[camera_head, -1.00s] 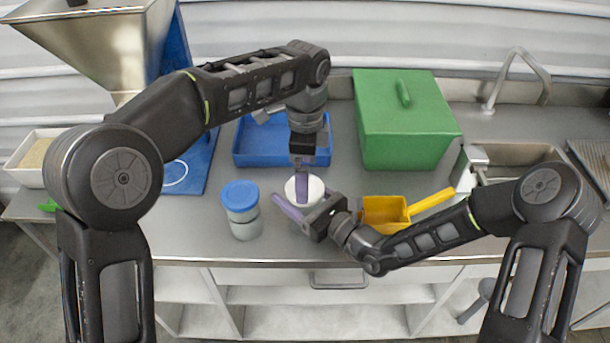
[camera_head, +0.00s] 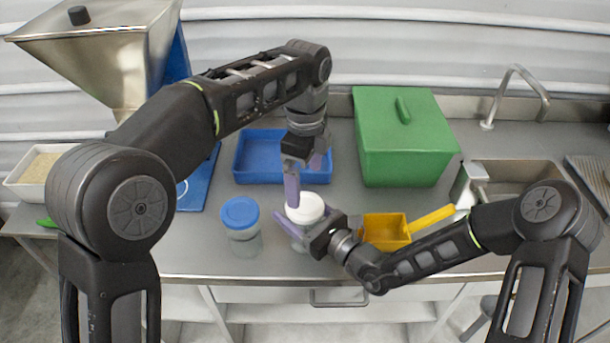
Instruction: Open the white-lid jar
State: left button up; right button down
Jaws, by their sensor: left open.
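The white-lid jar (camera_head: 305,209) stands upright on the grey counter near its front edge, in the head view. Its round white lid sits on top, and most of the clear body is hidden by the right gripper. My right gripper (camera_head: 302,228) reaches in from the right at body height; one purple finger crosses the front left of the jar and the other is mostly hidden. It appears closed around the body. My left gripper (camera_head: 304,176) points down from above, open and empty. One purple finger overlaps the lid's left rim in the picture; contact is unclear.
A blue-lid jar (camera_head: 240,213) stands just left. A yellow scoop (camera_head: 385,229) lies to the right. Behind are a blue tray (camera_head: 258,158) and a green box (camera_head: 403,140). A metal hopper (camera_head: 105,50) is at back left, a sink (camera_head: 520,180) at right.

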aim_at(305, 205)
pick_arm(q)
jog(key=shift+f, duration=0.15)
jog(key=shift+f, duration=3.9)
jog(key=shift+c, duration=0.5)
jog(key=c, duration=1.4)
jog(key=n, duration=0.3)
jog(key=shift+n, duration=0.3)
jog(key=o, duration=1.6)
